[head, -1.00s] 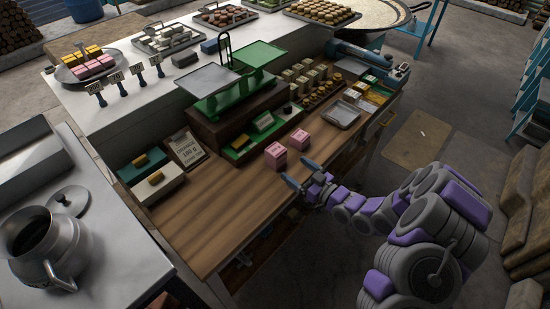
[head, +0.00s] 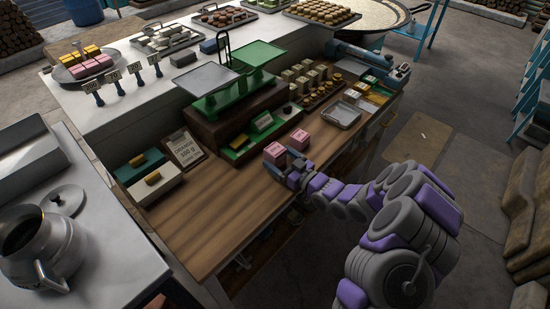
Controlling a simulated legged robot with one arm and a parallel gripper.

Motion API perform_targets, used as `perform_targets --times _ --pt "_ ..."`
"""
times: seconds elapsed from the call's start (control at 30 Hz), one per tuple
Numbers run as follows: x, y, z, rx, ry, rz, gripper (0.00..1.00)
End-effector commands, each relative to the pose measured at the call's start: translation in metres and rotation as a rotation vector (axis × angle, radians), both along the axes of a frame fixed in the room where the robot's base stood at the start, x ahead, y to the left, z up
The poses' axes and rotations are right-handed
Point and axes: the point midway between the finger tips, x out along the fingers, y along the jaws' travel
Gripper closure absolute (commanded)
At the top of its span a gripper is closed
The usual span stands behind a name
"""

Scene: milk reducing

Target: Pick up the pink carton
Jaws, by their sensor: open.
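Two small pink cartons stand side by side on the wooden counter (head: 215,220), in front of the green balance scale. The left pink carton (head: 274,152) is nearer my gripper, and the right pink carton (head: 299,137) is just behind and to its right. My gripper (head: 282,166) is open, with its dark blue fingers at the near side of the left carton. The fingers hide the lower part of that carton. I cannot tell whether they touch it.
The green balance scale (head: 226,88) stands behind the cartons. A clipboard sign (head: 184,149) and boxes with yellow blocks stand to the left. A metal tray (head: 342,115) and rows of small goods lie to the right. The front left of the counter is clear.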

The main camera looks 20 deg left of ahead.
Motion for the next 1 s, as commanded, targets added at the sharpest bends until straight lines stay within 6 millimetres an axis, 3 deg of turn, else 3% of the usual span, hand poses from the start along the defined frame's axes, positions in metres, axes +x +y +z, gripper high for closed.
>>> perform_targets --times 0.27,0.9,1.0 --pt "0.0009 0.0008 0.0007 0.001 0.000 -0.001 0.12" --pt "0.0010 0.0010 0.0005 0.001 0.000 -0.001 0.73" --pt "0.0011 0.0009 0.0006 0.001 0.000 -0.001 0.75"
